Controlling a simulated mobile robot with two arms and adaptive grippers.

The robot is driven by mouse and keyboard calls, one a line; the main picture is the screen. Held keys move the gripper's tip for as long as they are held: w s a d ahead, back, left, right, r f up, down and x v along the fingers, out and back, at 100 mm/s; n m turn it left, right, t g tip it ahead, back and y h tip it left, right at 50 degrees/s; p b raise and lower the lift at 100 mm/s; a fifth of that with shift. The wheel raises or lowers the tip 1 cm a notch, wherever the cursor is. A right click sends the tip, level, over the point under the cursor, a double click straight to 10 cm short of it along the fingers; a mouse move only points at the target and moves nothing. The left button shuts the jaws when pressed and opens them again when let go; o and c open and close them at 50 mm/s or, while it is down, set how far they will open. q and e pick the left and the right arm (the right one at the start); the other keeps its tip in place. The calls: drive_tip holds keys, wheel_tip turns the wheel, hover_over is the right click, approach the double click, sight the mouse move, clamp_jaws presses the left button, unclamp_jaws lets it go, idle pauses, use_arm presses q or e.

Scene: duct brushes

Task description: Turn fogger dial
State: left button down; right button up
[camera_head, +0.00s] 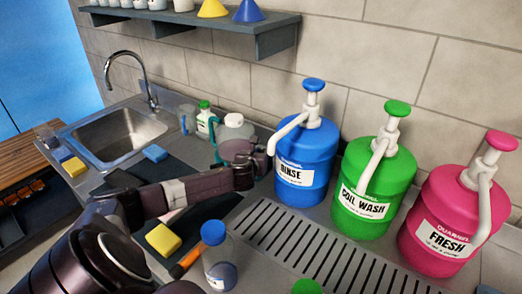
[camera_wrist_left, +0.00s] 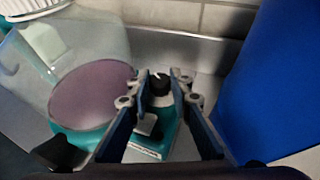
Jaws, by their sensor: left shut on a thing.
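The fogger (camera_head: 234,130) stands at the back of the counter, left of the blue jug, with a pale tank, a white cap and teal parts. My left arm covers part of it. In the left wrist view its clear tank (camera_wrist_left: 100,38), a dull purple disc and the teal body (camera_wrist_left: 85,137) show. The black dial (camera_wrist_left: 159,86) with a white pointer mark sits between the fingertips of my left gripper (camera_wrist_left: 160,80), which is shut on it. In the head view the left gripper (camera_head: 262,160) is beside the blue jug. My right gripper is not in view.
Blue (camera_head: 302,150), green (camera_head: 372,185) and pink (camera_head: 450,218) pump jugs stand close on the right, behind a slotted drain (camera_head: 300,240). The sink (camera_head: 120,133) is left.

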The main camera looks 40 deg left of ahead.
use_arm(q)
drive_tip(key=shift+w+n+g+y+p, duration=0.1)
drive_tip(key=shift+n+g+y+p, duration=0.4)
drive_tip(key=shift+n+y, duration=0.45)
drive_tip(key=c, duration=2)
unclamp_jaws()
drive_tip(key=shift+d, duration=0.1)
drive_tip(key=v, duration=1.2)
